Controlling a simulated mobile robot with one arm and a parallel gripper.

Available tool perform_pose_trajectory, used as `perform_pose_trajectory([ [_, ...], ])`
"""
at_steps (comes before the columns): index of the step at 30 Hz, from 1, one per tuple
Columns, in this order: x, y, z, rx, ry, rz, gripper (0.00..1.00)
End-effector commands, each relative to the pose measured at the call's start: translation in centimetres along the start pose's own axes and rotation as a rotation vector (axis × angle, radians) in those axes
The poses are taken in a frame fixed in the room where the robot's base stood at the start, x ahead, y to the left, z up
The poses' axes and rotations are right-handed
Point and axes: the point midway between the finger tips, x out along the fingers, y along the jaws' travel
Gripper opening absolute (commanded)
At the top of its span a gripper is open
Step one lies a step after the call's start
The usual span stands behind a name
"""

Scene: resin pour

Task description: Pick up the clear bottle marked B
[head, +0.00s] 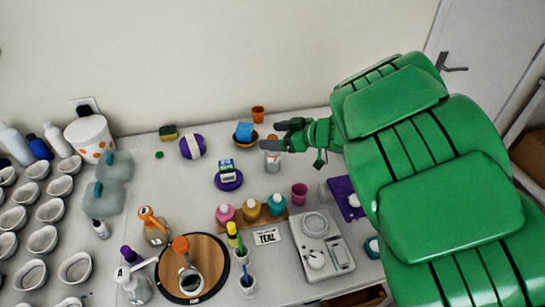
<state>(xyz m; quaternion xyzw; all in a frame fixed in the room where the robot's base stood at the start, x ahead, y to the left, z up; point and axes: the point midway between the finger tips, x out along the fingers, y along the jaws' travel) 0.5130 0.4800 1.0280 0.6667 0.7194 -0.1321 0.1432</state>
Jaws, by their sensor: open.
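My gripper (276,135) is open in the head view, with its dark fingers pointing left over the back of the table.
A round wooden board (212,262) holds an orange-topped item. Several white cups (40,240) crowd the left.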

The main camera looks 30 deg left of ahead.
Motion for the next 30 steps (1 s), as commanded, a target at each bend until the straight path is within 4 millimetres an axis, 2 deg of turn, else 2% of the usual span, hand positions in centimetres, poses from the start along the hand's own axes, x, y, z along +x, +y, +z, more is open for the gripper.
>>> perform_pose_trajectory([
  [7,0.8,0.0,2.2,0.002,0.0,0.001,0.82],
  [17,1.4,0.1,3.6,0.001,0.0,0.003,0.82],
  [23,2.3,0.0,5.8,0.003,-0.001,0.001,0.82],
  [24,2.5,0.0,6.2,0.004,-0.001,0.002,0.82],
  [30,5.0,0.0,6.0,-0.003,-0.002,0.002,0.82],
])
